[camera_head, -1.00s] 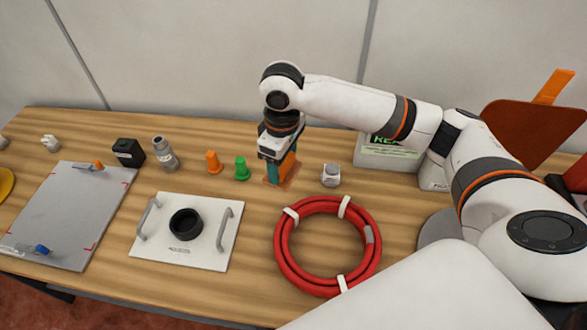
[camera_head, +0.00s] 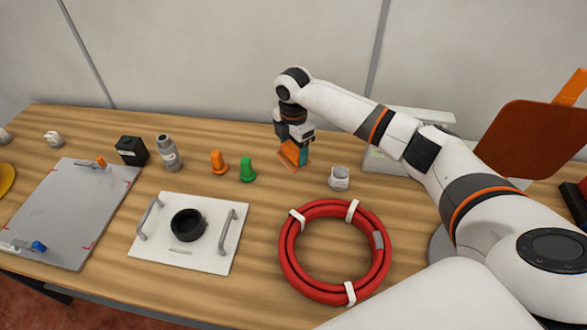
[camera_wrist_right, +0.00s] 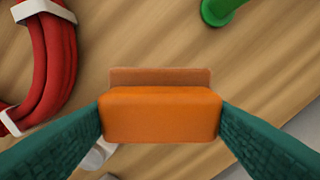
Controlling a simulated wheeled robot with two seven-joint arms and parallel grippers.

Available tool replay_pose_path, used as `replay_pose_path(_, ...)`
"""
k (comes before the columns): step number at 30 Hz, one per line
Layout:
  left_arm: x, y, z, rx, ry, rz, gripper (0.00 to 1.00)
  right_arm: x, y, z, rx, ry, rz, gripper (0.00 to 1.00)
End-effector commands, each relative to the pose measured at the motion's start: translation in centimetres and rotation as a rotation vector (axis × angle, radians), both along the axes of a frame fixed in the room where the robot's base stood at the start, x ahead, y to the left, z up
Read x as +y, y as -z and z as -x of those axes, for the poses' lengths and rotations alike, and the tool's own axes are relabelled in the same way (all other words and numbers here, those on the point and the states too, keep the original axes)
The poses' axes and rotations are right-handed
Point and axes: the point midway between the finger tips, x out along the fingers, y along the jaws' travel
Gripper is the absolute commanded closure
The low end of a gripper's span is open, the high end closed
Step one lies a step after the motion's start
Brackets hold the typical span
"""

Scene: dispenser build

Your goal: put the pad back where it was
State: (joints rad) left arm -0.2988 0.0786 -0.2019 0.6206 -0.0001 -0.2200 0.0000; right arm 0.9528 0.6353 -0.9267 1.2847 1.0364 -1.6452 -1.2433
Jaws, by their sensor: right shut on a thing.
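The pad is an orange block with a duller, brownish-orange flat part behind it. In the wrist view the pad (camera_wrist_right: 160,115) sits between the two teal fingers of my right gripper (camera_wrist_right: 162,108), which is shut on it. In the head view the pad (camera_head: 290,154) shows below my right gripper (camera_head: 296,152), behind and left of the small white-grey fitting. I cannot tell whether its underside touches the wooden table (camera_head: 250,280). My left gripper is not in view.
A green peg (camera_head: 247,170) and an orange peg (camera_head: 218,162) stand left of the pad. A small white-grey fitting (camera_head: 339,178) and a red hose coil (camera_head: 290,268) lie nearer. A white plate with handles (camera_head: 150,252) is at left. Bare table lies around the pad.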

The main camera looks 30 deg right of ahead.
Motion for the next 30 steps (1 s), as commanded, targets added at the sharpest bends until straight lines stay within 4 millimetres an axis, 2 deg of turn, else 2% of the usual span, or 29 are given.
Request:
replay_pose_path(3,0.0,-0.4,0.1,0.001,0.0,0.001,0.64,0.0,1.9,0.1,0.003,0.002,0.0,0.54)
replay_pose_path(10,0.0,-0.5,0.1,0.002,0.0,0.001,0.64,0.1,3.8,0.1,0.001,0.0,0.0,0.54)
replay_pose_path(15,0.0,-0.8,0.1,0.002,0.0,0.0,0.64,0.0,6.2,0.1,0.002,0.003,0.0,0.54)
replay_pose_path(27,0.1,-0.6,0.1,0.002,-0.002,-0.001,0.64,0.0,7.1,0.0,-0.001,0.001,0.0,0.54)
replay_pose_path(28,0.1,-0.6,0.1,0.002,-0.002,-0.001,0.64,0.0,7.0,0.0,-0.001,0.001,0.0,0.29)
replay_pose_path(30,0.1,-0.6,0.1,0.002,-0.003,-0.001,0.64,0.0,7.0,0.0,-0.001,0.001,0.0,0.18)
